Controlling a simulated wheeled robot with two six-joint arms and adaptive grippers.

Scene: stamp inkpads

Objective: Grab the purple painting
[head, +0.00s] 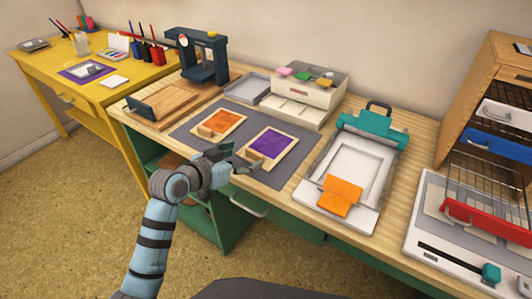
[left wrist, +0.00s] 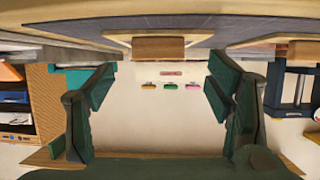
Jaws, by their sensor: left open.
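The purple painting (head: 268,142) is a purple panel on a pale wooden board, lying on the grey mat. A small wooden block (head: 254,155) sits at its near edge. My left gripper (head: 238,160) is open and empty, just short of that near edge. In the left wrist view, which appears upside down, the block (left wrist: 158,47) lies ahead, centred between the spread fingers (left wrist: 160,88) and apart from them. The purple surface is hardly visible there. My right gripper is not in view.
The orange painting (head: 219,123) with a similar block lies left of the purple one on the grey mat (head: 283,173). A teal-clamped press (head: 362,160) stands to the right, a dark stamping machine (head: 203,57) and drawer box (head: 303,98) behind. A drawer handle (head: 249,204) juts out below.

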